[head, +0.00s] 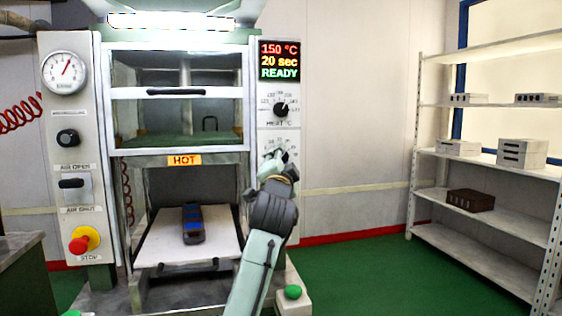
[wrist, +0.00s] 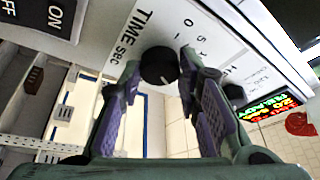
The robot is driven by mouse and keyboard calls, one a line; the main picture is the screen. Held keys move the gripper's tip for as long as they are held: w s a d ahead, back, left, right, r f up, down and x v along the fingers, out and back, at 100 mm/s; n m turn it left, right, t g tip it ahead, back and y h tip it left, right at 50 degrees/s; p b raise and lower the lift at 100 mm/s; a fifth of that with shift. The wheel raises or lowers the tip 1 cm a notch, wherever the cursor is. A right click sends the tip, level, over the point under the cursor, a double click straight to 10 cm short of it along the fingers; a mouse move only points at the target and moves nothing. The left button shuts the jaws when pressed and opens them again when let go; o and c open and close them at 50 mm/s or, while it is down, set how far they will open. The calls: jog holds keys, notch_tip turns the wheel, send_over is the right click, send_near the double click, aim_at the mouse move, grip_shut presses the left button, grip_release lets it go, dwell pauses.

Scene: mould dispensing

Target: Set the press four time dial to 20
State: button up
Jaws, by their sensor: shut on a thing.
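The time dial is a black round knob (wrist: 159,66) beside the "TIME sec" lettering in the wrist view. My gripper (wrist: 160,72) has its purple-padded fingers on either side of the knob, shut on it. In the head view my gripper (head: 276,160) is at the lower dial on the right panel and covers its knob; part of the printed scale shows above. The press display (head: 279,61) reads 150 °C, 20 sec, READY. The knob's pointer is not clear enough to read.
A heat dial (head: 281,110) sits just above my gripper on the same panel. A dark mould (head: 193,224) lies on the press's pale plate (head: 160,250). A green button (head: 293,292) is below right. Metal shelves (head: 485,158) stand at right, with open green floor before them.

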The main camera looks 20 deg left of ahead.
jog(key=o, duration=1.1)
jog(key=shift+o, duration=0.2)
jog(key=v, duration=1.2)
